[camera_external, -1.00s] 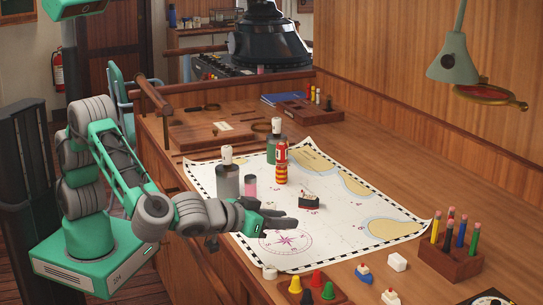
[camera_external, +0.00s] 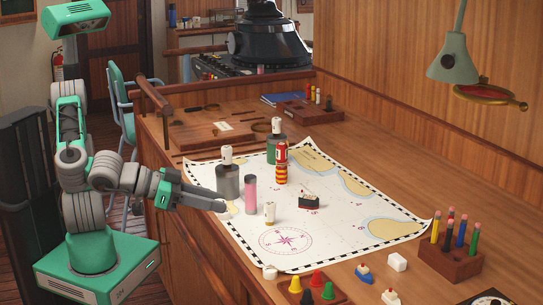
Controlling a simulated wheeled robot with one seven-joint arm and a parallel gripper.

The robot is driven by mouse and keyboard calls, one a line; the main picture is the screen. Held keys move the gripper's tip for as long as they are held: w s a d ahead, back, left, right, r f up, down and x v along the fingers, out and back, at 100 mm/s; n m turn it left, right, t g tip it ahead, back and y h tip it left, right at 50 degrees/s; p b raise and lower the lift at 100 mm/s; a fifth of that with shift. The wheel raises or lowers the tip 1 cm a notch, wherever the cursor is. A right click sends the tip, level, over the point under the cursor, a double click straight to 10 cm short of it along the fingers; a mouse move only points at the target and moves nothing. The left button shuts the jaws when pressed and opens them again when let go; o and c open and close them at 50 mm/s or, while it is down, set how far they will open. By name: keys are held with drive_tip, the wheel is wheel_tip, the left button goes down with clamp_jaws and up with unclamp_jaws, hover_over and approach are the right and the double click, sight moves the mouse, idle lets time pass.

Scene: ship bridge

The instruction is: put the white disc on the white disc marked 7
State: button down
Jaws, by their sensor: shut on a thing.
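My gripper (camera_external: 215,204) reaches in from the left over the chart's left edge. It is shut on a small pale thing at its fingertips, which looks like the white disc (camera_external: 222,206); the fingers hide part of it. The chart (camera_external: 340,235) lies on the wooden desk and carries small printed numbers, too small to read surely. I cannot make out a white disc marked 7. A short white cylinder (camera_external: 269,212) stands on the chart to the right of my gripper.
A grey canister with a white top (camera_external: 228,180), a pink cylinder (camera_external: 250,194), a red-and-yellow striped tower (camera_external: 281,165) and a small ship (camera_external: 309,201) stand near my gripper. Coloured cones (camera_external: 318,279) and a pencil block (camera_external: 450,262) are at the front. The chart's lower middle is clear.

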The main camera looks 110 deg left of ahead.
drive_tip(key=w+f+p, duration=0.1)
drive_tip(key=w+f, duration=0.3)
drive_tip(key=w, duration=0.4)
hover_over(264, 270)
drive_tip(key=f, duration=0.4)
drive_tip(key=shift+s+a+f, duration=0.1)
drive_tip(key=shift+s+f, duration=0.1)
drive_tip(key=shift+f, duration=0.2)
drive_tip(key=f+p, duration=0.1)
drive_tip(key=f, duration=0.2)
drive_tip(key=shift+w+f, duration=0.2)
drive_tip(key=shift+f, duration=0.1)
drive_tip(key=shift+f+b, duration=0.15)
drive_tip(key=shift+b, duration=0.2)
drive_tip(key=c, duration=1.1)
unclamp_jaws()
